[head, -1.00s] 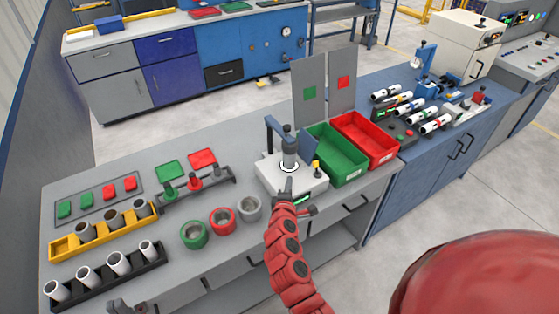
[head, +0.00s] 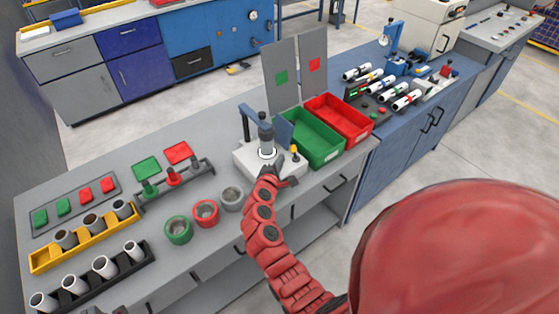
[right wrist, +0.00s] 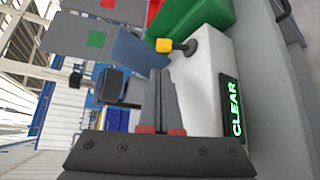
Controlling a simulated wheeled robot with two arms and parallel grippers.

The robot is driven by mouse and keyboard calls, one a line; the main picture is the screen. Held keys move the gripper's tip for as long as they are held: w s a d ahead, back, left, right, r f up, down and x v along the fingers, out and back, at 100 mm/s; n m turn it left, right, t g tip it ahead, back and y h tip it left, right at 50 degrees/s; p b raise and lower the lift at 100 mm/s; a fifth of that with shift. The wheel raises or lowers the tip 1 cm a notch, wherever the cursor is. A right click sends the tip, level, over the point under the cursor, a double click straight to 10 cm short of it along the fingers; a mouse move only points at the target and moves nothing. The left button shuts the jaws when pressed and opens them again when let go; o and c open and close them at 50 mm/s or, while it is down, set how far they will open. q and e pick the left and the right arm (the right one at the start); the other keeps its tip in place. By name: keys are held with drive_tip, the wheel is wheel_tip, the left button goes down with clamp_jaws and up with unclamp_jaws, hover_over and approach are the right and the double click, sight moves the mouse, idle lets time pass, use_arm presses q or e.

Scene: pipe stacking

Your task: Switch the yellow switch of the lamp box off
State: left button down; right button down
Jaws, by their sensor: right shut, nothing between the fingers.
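In the right wrist view the yellow switch (right wrist: 164,45) is a yellow knob on a dark stem, tilted left in the picture. A green "CLEAR" display (right wrist: 234,108) shows on the box's side. My right gripper (head: 284,168) is at the box's front; in its wrist view the fingers (right wrist: 160,76) are shut and empty, just below the knob and apart from it. Only a bit of my left gripper (head: 92,311) shows.
A green bin (head: 318,150) and a red bin (head: 345,125) stand right of the box, with grey panels behind.

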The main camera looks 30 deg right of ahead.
sight(288, 146)
drive_tip(key=x, duration=0.5)
drive_tip(key=shift+w+d+p, duration=0.1)
drive_tip(key=shift+w+p, duration=0.1)
drive_tip(key=shift+p, duration=0.15)
drive_tip(key=shift+x, duration=0.8)
drive_tip(key=shift+s, duration=0.1)
